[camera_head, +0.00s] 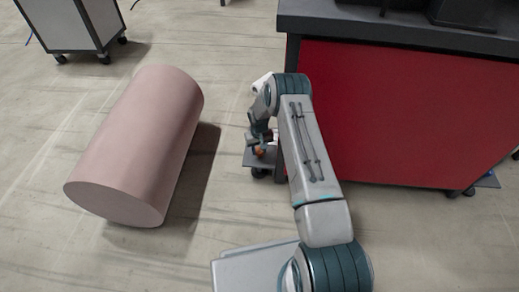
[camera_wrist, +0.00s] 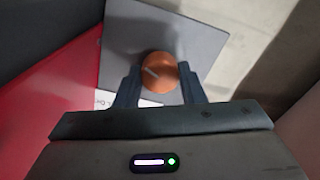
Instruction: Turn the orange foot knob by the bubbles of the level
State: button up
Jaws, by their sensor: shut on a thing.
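The orange foot knob (camera_wrist: 160,72) sits over a grey plate (camera_wrist: 120,38) in the wrist view, with a pale mark across its top. In the head view the knob (camera_head: 260,151) shows small, low beside the red cabinet. My gripper (camera_wrist: 161,84) has its two dark fingers on either side of the knob and is shut on it. It also shows in the head view (camera_head: 260,140), reaching down at the cabinet's left edge. A white label with print (camera_wrist: 140,101) is partly hidden by the fingers. I cannot make out the level or its bubbles in either view.
The red cabinet (camera_head: 385,115) with a dark top (camera_head: 400,30) stands right beside my arm. A large pink cylinder (camera_head: 140,140) lies on the floor to the left. A grey wheeled cabinet (camera_head: 70,22) stands at the back left. Open floor lies between.

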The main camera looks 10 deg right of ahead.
aim_at(259, 150)
jog(key=o, duration=1)
jog(key=shift+r, duration=0.1)
notch_tip(259, 150, up, 14)
jog(key=p, duration=0.5)
